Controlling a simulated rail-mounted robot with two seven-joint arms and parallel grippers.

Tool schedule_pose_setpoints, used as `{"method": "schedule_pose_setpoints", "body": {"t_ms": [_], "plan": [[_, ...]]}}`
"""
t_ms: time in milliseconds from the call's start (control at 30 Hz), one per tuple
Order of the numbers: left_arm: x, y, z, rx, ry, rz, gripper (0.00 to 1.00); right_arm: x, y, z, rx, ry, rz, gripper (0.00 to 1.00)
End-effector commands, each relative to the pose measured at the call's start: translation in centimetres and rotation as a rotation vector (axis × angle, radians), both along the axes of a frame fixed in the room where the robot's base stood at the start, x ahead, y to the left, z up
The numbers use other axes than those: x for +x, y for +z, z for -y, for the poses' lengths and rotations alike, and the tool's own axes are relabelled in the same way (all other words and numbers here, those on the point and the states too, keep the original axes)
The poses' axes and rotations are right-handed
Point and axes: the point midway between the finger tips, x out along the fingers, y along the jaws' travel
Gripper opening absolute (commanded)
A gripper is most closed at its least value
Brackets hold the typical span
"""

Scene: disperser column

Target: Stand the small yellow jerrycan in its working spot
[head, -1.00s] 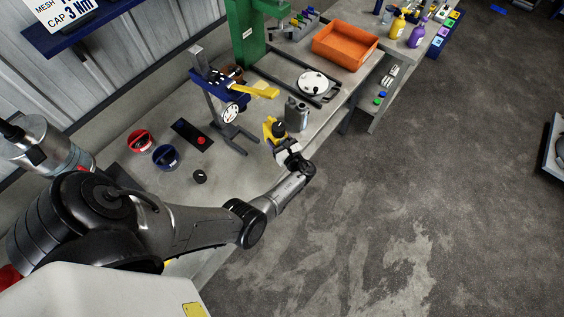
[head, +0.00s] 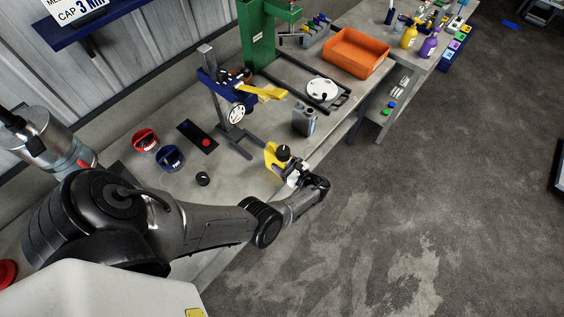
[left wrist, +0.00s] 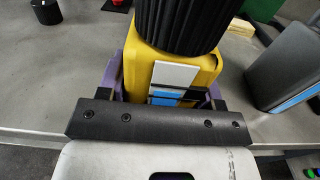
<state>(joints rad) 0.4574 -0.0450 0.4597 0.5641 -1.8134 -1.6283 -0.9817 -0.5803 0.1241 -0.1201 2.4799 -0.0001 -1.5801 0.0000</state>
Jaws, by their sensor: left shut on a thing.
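The small yellow jerrycan (head: 271,156) has a large black ribbed cap and stands roughly upright near the bench's front edge. My left gripper (head: 291,171) is shut on it from the front side. In the left wrist view the yellow jerrycan (left wrist: 138,72) sits between the purple-lined fingers, with a white and blue label facing me. Its top is hidden by the black cap (left wrist: 182,20). I cannot tell whether its base touches the bench. My right gripper is not in view.
A grey jerrycan (head: 304,122) stands close behind; it also shows in the left wrist view (left wrist: 286,70).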

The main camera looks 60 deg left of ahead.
Motion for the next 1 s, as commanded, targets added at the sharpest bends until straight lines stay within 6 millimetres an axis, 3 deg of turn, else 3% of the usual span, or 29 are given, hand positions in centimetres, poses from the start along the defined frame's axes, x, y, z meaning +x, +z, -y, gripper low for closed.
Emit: {"method": "schedule_pose_setpoints", "body": {"t_ms": [700,1000], "plan": [[-1.4,0.1,-4.6,0.002,0.0,0.0,0.19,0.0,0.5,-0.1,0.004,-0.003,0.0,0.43],[-1.7,0.1,-5.4,0.002,0.0,0.002,0.19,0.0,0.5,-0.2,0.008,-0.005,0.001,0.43]]}}
